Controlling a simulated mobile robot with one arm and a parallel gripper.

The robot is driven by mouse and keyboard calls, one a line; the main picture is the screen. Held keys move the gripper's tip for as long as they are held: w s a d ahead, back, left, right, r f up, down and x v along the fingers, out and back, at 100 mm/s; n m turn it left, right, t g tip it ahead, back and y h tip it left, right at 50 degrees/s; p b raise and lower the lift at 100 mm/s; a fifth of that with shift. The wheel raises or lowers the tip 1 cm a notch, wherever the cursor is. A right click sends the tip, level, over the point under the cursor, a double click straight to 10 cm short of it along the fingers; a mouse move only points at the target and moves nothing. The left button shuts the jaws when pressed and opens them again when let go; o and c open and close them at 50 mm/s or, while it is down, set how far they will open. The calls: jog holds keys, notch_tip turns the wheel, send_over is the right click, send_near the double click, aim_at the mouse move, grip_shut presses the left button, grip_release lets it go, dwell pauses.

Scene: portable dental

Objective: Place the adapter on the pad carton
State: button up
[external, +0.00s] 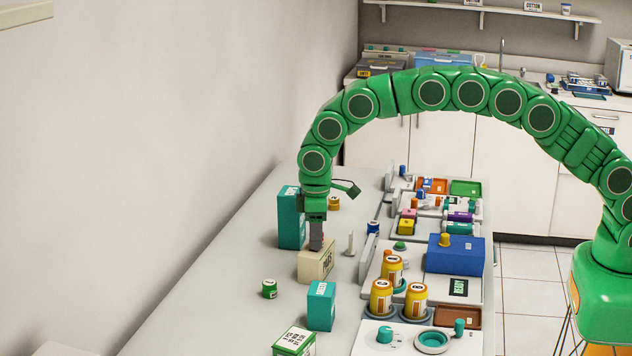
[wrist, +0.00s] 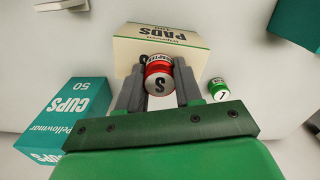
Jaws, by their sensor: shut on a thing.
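The adapter (wrist: 159,80) is a small red and silver cylinder with an S on its end, seen in the wrist view between my fingers. My gripper (wrist: 160,86) is shut on it. The cream pad carton (wrist: 156,50), marked PADS, shows just beyond the adapter. In the external view my gripper (external: 316,246) points down over the top of the pad carton (external: 315,265), near its upper face. The adapter is mostly hidden by the fingers there. I cannot tell whether it touches the carton.
A teal CUPS box (wrist: 65,115) and a small green jar (wrist: 219,90) stand near the carton. A tall teal box (external: 291,218) stands close behind my gripper. Yellow jars (external: 381,298) and trays line the right side. The table's left side is clear.

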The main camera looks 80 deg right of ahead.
jog(key=shift+f, duration=0.1)
jog(key=o, duration=1)
jog(key=shift+o, duration=0.2)
notch_tip(320, 180, up, 12)
jog(key=shift+s+r, duration=0.1)
jog(key=shift+r, duration=0.1)
